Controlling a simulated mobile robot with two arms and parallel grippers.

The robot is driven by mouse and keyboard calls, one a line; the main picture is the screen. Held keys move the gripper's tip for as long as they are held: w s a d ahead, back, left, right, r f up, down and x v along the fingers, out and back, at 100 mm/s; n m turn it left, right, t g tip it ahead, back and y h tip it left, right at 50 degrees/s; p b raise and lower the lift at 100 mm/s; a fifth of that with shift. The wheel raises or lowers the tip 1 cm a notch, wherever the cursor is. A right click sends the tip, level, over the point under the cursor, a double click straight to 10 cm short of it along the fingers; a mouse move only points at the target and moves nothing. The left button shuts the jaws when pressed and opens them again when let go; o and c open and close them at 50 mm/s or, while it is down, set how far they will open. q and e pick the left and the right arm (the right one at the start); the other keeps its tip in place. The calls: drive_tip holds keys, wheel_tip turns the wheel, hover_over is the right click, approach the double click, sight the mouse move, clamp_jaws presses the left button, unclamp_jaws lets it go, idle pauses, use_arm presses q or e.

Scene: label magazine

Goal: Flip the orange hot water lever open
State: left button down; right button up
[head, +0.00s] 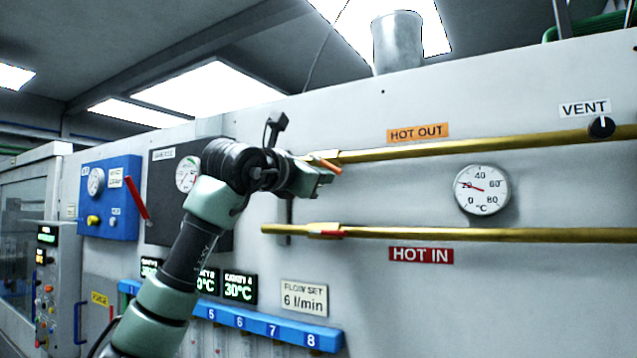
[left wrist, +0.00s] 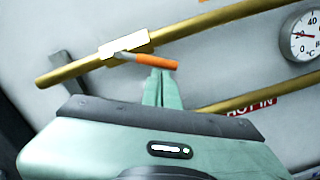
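The orange lever (head: 328,166) sits on a brass valve of the upper pipe, by the HOT OUT label (head: 417,132). It slants down to the right, at an angle to the pipe. It also shows in the left wrist view (left wrist: 158,62). My left gripper (head: 326,179) is just below the lever. In the left wrist view its fingers (left wrist: 159,74) are close together with nothing seen between them, their tips right under the orange grip. I cannot tell whether they touch it. My right gripper is in neither view.
The lower brass pipe (head: 480,234) has a red lever (head: 330,233) by the HOT IN label (head: 421,255). A temperature dial (head: 482,190) and a VENT knob (head: 601,127) are to the right. A blue manifold (head: 262,325) runs below. The panel between the pipes is mostly clear.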

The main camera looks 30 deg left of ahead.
use_arm(q)
drive_tip(key=n, duration=0.1)
drive_tip(key=d+r+n, duration=0.1)
drive_tip(key=n, duration=0.1)
drive_tip(key=r+n, duration=0.1)
drive_tip(key=n, duration=0.1)
drive_tip(key=shift+d+r, duration=0.1)
drive_tip(key=shift+d, duration=0.25)
drive_tip(key=shift+r+p, duration=0.25)
drive_tip(key=shift+p, duration=0.1)
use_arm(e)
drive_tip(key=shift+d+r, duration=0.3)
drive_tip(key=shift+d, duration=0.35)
use_arm(q)
drive_tip(key=shift+d, duration=0.1)
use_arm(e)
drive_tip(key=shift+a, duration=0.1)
